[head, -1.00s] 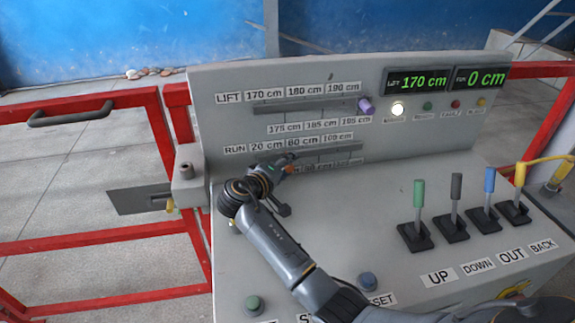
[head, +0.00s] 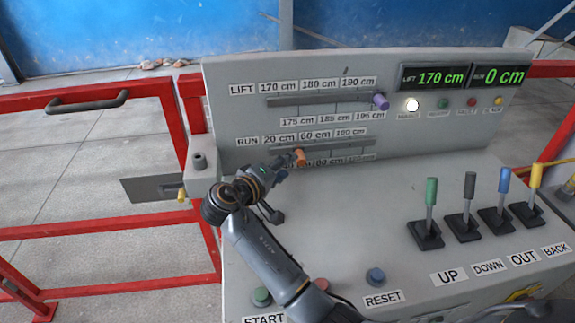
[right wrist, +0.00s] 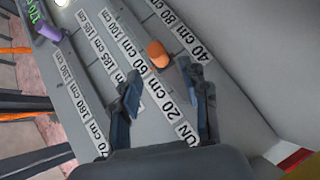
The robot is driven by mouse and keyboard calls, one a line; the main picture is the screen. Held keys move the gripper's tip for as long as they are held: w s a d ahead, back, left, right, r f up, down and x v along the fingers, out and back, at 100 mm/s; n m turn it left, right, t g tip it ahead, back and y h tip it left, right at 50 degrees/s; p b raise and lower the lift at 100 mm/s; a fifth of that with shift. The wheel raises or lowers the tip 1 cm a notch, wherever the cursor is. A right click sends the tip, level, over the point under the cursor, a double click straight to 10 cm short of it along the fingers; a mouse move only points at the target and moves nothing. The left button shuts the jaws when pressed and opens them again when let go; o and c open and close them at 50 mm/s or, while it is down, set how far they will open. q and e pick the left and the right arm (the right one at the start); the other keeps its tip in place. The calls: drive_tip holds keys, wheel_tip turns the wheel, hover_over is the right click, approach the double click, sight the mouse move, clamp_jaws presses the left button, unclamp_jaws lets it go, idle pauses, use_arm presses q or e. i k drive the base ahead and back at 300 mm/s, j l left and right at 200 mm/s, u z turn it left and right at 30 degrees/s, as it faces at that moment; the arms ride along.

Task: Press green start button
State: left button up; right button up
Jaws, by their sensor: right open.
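The green start button (head: 261,296) sits at the front left of the console's sloped desk, above the START label (head: 264,320). It is uncovered. My right gripper (head: 283,168) is well above and behind it, close to the upright panel at the RUN slider. The orange slider knob (head: 300,157) is just beyond its fingers. In the right wrist view the two fingers (right wrist: 163,88) are spread with nothing between them, and the orange knob (right wrist: 157,54) is ahead of them, apart. My left gripper is not in view.
A red button (head: 320,284), partly hidden by my right arm, and a blue RESET button (head: 375,277) are right of START. Several levers (head: 480,210) stand further right. A purple knob (head: 380,101) is on the LIFT slider. Red railings (head: 100,233) are at left.

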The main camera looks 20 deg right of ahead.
sight(261, 295)
drive_tip(key=k, duration=1.5)
